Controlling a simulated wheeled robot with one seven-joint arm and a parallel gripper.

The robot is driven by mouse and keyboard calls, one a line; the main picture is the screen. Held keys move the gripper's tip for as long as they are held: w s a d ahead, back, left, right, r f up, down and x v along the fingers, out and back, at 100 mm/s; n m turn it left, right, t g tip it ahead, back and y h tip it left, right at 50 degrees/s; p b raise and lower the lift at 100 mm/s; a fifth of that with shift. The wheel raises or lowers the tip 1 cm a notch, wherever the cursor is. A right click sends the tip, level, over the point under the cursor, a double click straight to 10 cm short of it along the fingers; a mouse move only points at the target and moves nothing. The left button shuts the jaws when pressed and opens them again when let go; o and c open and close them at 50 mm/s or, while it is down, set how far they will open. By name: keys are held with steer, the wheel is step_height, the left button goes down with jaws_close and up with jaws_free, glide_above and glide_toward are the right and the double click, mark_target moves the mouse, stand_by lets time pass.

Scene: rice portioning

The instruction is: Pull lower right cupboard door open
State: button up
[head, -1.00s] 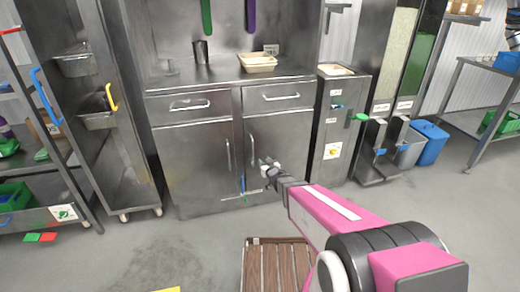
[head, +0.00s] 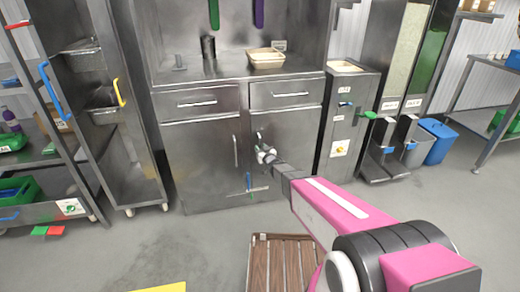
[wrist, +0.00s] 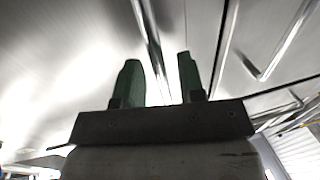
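The lower right cupboard door (head: 295,150) is a flat steel panel below the right drawer, and it looks shut. Its upright handle (head: 258,136) is near the door's left edge; only its upper end shows in the head view. My gripper (head: 262,150) is in front of this handle and covers the rest of it. In the wrist view, the two green fingers (wrist: 160,80) stand apart with a gap between them. A long upright bar or edge runs into this gap; I cannot tell whether it is the handle or touches a finger.
The left cupboard door (head: 205,165) has its own upright handle (head: 236,150). Two drawers (head: 280,94) sit above the doors. A slatted wooden stool (head: 283,265) stands on the floor in front. A steel unit with a green knob (head: 369,115) is to the right.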

steer(key=shift+w+a, duration=0.25)
steer(key=shift+w, duration=0.2)
jaws_close()
steer(key=shift+s, duration=0.15)
